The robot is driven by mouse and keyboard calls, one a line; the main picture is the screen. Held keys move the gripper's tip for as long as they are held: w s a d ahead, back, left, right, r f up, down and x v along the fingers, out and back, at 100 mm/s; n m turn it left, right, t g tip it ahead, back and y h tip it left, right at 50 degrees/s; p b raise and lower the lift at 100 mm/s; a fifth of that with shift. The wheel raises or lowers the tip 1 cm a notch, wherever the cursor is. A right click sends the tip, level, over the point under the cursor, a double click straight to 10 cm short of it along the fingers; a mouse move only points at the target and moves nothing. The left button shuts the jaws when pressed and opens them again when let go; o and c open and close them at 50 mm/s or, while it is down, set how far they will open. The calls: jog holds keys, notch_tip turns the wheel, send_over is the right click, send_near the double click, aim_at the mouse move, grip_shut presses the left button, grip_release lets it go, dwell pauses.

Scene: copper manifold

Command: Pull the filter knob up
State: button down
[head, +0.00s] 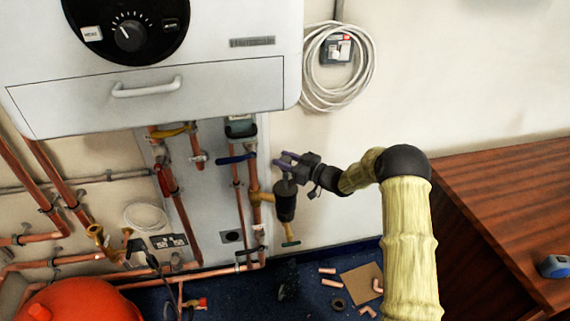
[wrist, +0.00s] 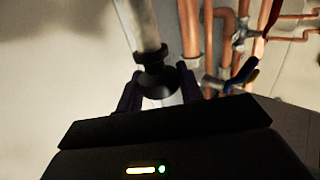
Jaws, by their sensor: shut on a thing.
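The filter (head: 286,208) is a dark upright cylinder to the right of the copper pipes, with a brass side fitting and a green handle below it. My gripper (head: 283,164) reaches in from the right at the filter's top, its purple fingers pointing left. In the wrist view, a black flared knob (wrist: 155,76) sits between the two purple fingers, with a grey cylinder beyond it. The fingers are shut on this knob.
The white boiler (head: 160,85) hangs above left. Copper pipes with a blue lever (head: 236,158) run close to the left. A coiled white cable (head: 338,65) hangs on the wall. A wooden bench (head: 500,190) stands right. Pipe pieces and cardboard (head: 360,284) lie on the floor.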

jog(key=shift+d, duration=0.1)
jog(key=c, duration=0.9)
grip_release()
jog(key=shift+s, duration=0.1)
jog(key=v, duration=1.7)
jog(key=shift+d+r+p, duration=0.1)
jog(key=shift+d+p, duration=0.05)
jog(key=shift+p, duration=0.15)
